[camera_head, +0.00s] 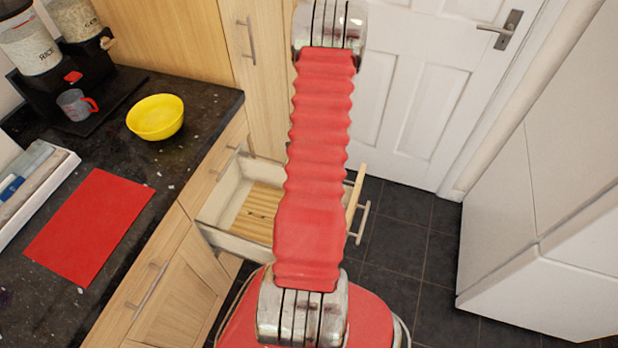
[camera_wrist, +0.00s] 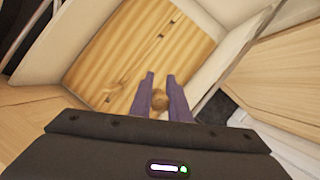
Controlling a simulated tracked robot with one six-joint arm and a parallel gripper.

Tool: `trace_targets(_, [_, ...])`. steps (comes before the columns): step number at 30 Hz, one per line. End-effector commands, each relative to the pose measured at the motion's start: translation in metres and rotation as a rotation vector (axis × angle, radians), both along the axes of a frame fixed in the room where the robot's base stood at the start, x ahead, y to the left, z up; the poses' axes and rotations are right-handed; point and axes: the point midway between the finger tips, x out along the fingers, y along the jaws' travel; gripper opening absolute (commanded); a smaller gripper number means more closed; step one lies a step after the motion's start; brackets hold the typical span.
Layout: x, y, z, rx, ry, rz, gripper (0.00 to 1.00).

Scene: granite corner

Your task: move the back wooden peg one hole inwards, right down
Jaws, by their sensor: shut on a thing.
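The wooden peg (camera_wrist: 159,99) shows as a round brown top between the two purple fingers of my gripper (camera_wrist: 160,76) in the wrist view. My gripper is shut on it, over the wooden peg board (camera_wrist: 140,50) in the open drawer. Whether the peg's foot stands in a hole or clear of the board is hidden. In the head view the board (camera_head: 262,205) shows in the drawer (camera_head: 225,240), and my red arm hides my gripper and the peg. No other peg can be made out.
The drawer's pale side walls and front (camera_head: 355,205) rise around the board. The dark worktop (camera_head: 180,155) to the left holds a yellow bowl (camera_head: 155,116), a red mat (camera_head: 90,225), a measuring cup (camera_head: 76,104) and a white tray (camera_head: 35,190). Tiled floor lies right of the drawer.

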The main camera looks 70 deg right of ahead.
Motion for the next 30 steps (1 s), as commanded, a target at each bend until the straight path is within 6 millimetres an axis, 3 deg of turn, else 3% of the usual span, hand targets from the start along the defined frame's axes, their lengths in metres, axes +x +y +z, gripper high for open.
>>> trace_targets(6, [0.047,0.038,-0.015,0.001,0.001,0.127,0.0])
trace_targets(15, [0.098,0.09,-0.037,0.002,0.001,0.311,0.0])
trace_targets(20, [0.111,0.105,-0.047,0.001,0.0,0.384,0.0])
trace_targets(30, [0.111,0.099,-0.047,0.001,-0.002,0.412,0.0])
